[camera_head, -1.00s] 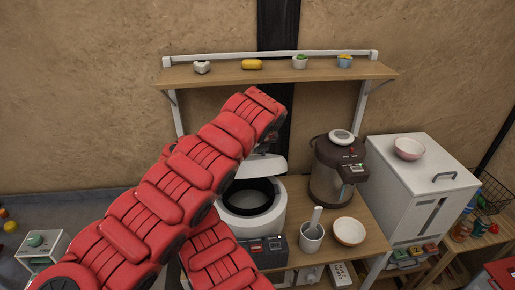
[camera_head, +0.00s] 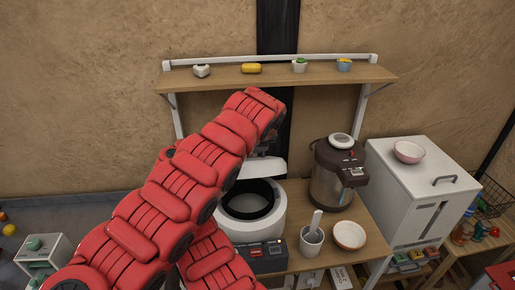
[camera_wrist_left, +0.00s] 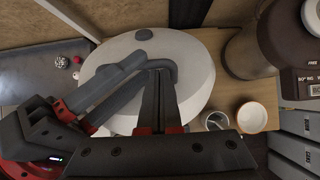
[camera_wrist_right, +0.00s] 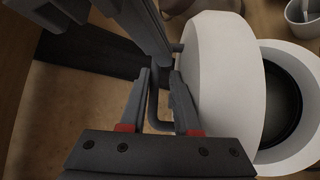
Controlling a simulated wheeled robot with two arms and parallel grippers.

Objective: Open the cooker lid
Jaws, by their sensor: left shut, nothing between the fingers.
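The white cooker (camera_head: 277,214) stands on the wooden counter with its dark inner pot (camera_head: 250,184) exposed. Its lid (camera_head: 267,167) is raised at the back, partly hidden by my red arm. The left wrist view shows the lid's round white top (camera_wrist_left: 195,80) and grey bar handle (camera_wrist_left: 172,68). My left gripper (camera_wrist_left: 160,72) is shut and empty, its tips at the handle. My right gripper (camera_wrist_right: 161,74) is open, its fingers on either side of the handle (camera_wrist_right: 154,105); contact is unclear.
A brown hot-water pot (camera_head: 335,175), a mug (camera_head: 311,242) and a bowl (camera_head: 349,235) stand to the cooker's right. A wooden shelf (camera_head: 280,78) is above. A white cabinet (camera_head: 420,195) stands further right.

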